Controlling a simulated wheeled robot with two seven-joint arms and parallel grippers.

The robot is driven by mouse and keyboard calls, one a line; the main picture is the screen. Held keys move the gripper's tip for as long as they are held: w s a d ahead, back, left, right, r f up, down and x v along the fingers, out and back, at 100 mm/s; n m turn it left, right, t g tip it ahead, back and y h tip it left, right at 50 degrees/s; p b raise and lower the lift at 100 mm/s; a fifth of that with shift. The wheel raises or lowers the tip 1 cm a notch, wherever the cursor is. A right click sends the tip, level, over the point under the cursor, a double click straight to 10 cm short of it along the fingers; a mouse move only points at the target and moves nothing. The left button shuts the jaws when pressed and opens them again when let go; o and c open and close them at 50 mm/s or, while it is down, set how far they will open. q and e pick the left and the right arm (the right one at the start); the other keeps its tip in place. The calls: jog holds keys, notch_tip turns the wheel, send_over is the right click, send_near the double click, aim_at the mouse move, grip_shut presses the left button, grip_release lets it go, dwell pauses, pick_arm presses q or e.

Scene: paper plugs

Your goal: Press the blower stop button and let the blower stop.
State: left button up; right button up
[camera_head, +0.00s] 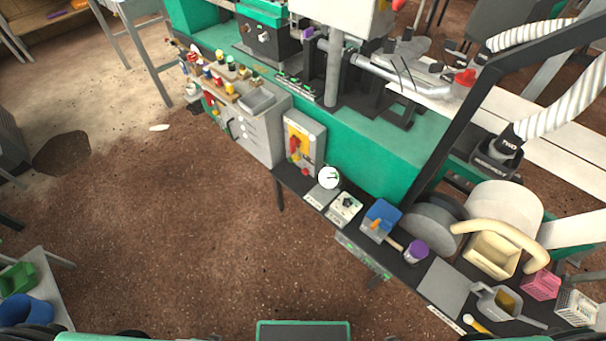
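A light grey switch box (314,134) with a yellow panel and red handle stands on the front of the green machine, near the middle of the view. A grey box with a dark knob (346,204) sits on the dark shelf to the lower right. The labels are too small to read, so I cannot tell which control is the blower stop. Whether the blower runs does not show. Neither of my grippers can be made out.
A round white gauge (329,177) stands beside the switch box. White ribbed hoses (562,103) hang at right. The brown floor (190,230) is mostly open.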

pick_arm(q)
grip_shut()
dwell(1.4)
jog(key=shift+f, duration=0.1)
